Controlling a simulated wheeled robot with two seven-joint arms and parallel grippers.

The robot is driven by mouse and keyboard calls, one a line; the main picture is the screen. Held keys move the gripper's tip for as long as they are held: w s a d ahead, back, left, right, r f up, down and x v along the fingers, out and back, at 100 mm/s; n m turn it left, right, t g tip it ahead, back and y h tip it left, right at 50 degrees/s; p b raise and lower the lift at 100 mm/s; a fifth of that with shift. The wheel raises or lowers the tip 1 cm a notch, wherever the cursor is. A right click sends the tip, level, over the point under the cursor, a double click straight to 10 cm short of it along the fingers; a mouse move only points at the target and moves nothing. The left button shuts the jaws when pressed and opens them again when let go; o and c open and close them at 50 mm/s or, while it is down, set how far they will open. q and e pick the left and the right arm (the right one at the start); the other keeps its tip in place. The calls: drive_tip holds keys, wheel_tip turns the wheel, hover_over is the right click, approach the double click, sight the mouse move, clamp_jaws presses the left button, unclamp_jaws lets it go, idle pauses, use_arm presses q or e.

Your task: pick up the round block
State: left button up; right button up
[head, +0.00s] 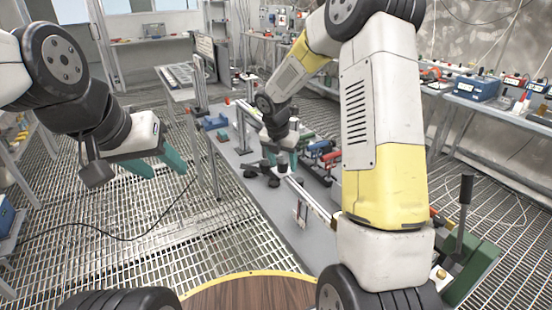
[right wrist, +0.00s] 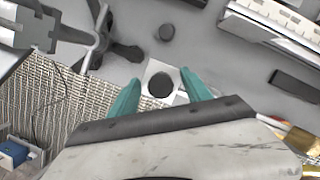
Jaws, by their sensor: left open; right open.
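In the right wrist view a dark round block (right wrist: 162,84) lies on a pale square plate (right wrist: 153,68) near the edge of the grey table. I cannot tell how tall it is. My right gripper (head: 284,165) is over the table in the head view. In its wrist view its two teal fingers (right wrist: 160,86) are apart, one on either side of the round block; whether they touch it is unclear. In the head view I cannot make out the block by the right gripper. My left gripper (head: 168,174) is open and empty over the grated floor, left of the table.
The grey table (head: 268,215) carries a dark-footed stand (right wrist: 97,38) close to the block and a light rail (head: 308,198). Blue and red tools (head: 322,152) stand beyond. A round wooden top (head: 250,293) is at the bottom. A side bench (head: 500,115) is at right.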

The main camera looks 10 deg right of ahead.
clamp_jaws()
